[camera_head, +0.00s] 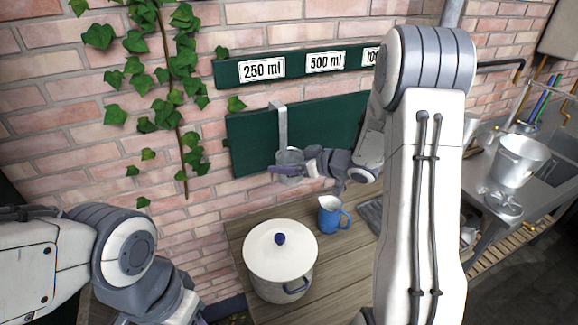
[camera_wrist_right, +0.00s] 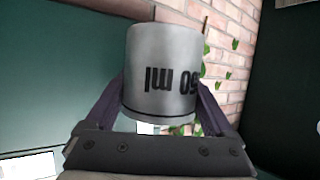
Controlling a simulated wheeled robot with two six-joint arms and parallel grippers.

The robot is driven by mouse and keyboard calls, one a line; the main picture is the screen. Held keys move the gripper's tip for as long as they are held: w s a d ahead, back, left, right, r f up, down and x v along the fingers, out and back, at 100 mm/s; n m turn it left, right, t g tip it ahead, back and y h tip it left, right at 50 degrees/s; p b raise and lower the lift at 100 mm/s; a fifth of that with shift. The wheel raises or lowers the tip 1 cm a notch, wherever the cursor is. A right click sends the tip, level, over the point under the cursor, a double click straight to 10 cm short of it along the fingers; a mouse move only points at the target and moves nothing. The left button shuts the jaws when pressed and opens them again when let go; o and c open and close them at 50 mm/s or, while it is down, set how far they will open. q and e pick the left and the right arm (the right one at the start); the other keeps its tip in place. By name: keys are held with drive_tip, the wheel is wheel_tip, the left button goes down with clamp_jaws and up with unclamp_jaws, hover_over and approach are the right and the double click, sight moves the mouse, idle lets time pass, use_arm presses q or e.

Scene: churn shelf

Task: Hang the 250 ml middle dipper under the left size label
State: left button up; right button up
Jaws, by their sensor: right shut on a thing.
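The dipper (camera_head: 281,128) is a metal cup with a long flat upright handle, in front of the lower green board (camera_head: 247,140). My right gripper (camera_head: 284,170) is shut on its cup. The handle's bent top is near the upper edge of the lower board, below and right of the left label, "250 ml" (camera_head: 262,69); I cannot tell whether it touches anything. In the right wrist view the cup (camera_wrist_right: 162,70) sits between the fingers, with upside-down print ending "50 ml". My left gripper is out of view; only its arm shows at lower left.
A "500 ml" label (camera_head: 325,62) and a partly hidden third label are on the upper green board (camera_head: 228,75). A white lidded pot (camera_head: 265,250) and a blue jug (camera_head: 329,222) stand on the wooden table (camera_head: 335,270) below. Ivy (camera_head: 178,60) hangs at left. A metal pot (camera_head: 520,160) stands right.

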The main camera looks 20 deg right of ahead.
drive_tip(key=shift+w, duration=0.65)
drive_tip(key=shift+w+p, duration=0.6)
drive_tip(key=shift+w, duration=1.05)
drive_tip(key=shift+w+r, duration=0.15)
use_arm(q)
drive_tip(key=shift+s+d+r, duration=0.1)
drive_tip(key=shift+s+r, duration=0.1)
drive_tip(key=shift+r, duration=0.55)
use_arm(e)
drive_tip(key=shift+w+a, duration=0.1)
drive_tip(key=shift+a, duration=0.05)
